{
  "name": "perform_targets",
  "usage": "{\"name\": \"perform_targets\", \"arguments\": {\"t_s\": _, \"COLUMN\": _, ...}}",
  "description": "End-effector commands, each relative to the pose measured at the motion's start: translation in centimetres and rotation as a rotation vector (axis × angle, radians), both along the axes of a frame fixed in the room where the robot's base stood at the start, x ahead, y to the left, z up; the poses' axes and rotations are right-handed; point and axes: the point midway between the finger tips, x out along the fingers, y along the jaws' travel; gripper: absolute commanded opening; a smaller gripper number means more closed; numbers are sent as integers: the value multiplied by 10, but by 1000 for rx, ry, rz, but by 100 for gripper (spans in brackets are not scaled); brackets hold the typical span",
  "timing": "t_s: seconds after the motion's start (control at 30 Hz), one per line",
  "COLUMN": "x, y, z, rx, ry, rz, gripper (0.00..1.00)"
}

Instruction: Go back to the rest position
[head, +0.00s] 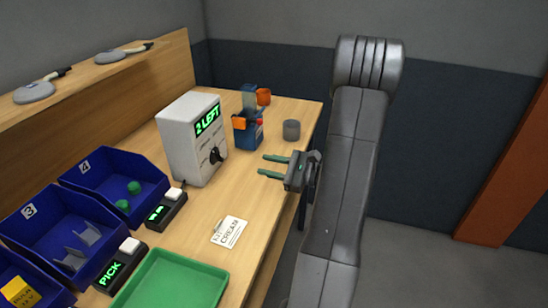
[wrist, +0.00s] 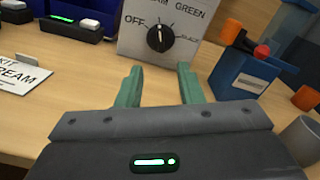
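My gripper (head: 272,167) is held above the right side of the wooden bench, with its two green fingers pointing left. In the wrist view my gripper (wrist: 160,88) shows its fingers spread apart with only bench between them, so it is open and empty. My grey arm reaches up and over at the right of the head view. A white box (head: 190,140) with a lit "2 LEFT" display and a black knob (head: 216,156) stands beyond the fingertips. In the wrist view the knob (wrist: 159,37) shows between "OFF" and other labels.
Blue bins (head: 62,215), a green tray (head: 172,285), a "CREAM" card (head: 229,232) and a lit "PICK" unit (head: 118,268) lie nearer. Open floor is right of the bench.

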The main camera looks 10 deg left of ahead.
Motion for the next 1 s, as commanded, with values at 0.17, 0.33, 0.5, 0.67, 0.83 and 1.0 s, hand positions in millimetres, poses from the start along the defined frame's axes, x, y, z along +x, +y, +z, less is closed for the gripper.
{"name": "perform_targets", "arguments": {"t_s": 0.17, "x": 1, "y": 12, "z": 1, "rx": 1, "ry": 0, "rz": 2, "gripper": 34}}
{"name": "perform_targets", "arguments": {"t_s": 0.33, "x": 2, "y": 41, "z": 2, "rx": 0, "ry": 0, "rz": 4, "gripper": 34}}
{"name": "perform_targets", "arguments": {"t_s": 0.5, "x": 5, "y": 74, "z": 2, "rx": 1, "ry": 1, "rz": 4, "gripper": 34}}
{"name": "perform_targets", "arguments": {"t_s": 0.67, "x": 7, "y": 104, "z": 2, "rx": -1, "ry": 0, "rz": 4, "gripper": 34}}
{"name": "perform_targets", "arguments": {"t_s": 0.83, "x": 10, "y": 130, "z": 2, "rx": 0, "ry": -1, "rz": 1, "gripper": 34}}
{"name": "perform_targets", "arguments": {"t_s": 1.0, "x": 11, "y": 138, "z": 0, "rx": -1, "ry": -19, "rz": -1, "gripper": 34}}
